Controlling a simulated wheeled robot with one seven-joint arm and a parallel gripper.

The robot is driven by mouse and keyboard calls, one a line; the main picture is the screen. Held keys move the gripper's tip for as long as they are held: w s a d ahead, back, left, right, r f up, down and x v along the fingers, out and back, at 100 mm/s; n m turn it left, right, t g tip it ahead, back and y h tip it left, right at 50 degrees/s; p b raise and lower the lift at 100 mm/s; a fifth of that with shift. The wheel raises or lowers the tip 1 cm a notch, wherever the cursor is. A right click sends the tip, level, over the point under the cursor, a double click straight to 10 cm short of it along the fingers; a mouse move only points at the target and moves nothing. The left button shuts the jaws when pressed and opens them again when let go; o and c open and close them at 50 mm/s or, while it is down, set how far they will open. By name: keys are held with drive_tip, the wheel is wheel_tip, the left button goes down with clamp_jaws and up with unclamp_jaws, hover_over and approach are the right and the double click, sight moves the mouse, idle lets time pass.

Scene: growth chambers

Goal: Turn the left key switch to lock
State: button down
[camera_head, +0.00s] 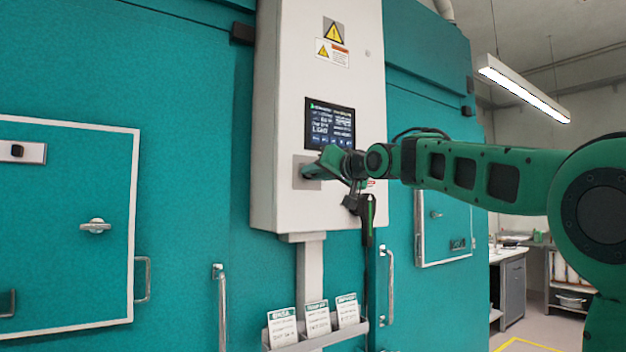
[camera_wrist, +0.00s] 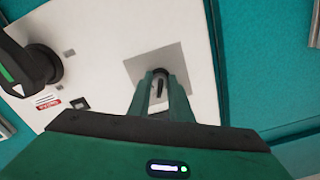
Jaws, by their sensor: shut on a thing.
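The left key switch (camera_wrist: 159,84) is a dark round knob on a grey square plate (camera_wrist: 138,68), low on the white control box. In the head view the grey plate (camera_head: 303,172) shows at the box's lower left, partly behind my gripper. My gripper (camera_wrist: 161,87) is shut on the key switch, one finger on each side of it. In the head view my gripper (camera_head: 312,171) reaches the plate from the right. The key switch itself is hidden there by my gripper.
A screen (camera_head: 330,124) is above. A card rack (camera_head: 320,338) with several cards is below. Door handles (camera_head: 221,305) stick out from the teal chamber walls.

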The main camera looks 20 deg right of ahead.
drive_tip(key=n, duration=0.5)
drive_tip(key=shift+d+n, duration=0.1)
drive_tip(key=shift+n, duration=0.2)
drive_tip(key=n, duration=0.5)
drive_tip(key=shift+f, duration=0.1)
drive_tip(key=shift+n, duration=0.4)
drive_tip(key=c, duration=2)
unclamp_jaws()
drive_tip(key=shift+o, duration=0.3)
drive_tip(key=shift+s+d, duration=0.1)
drive_tip(key=shift+s, duration=0.1)
drive_tip(key=v, duration=1)
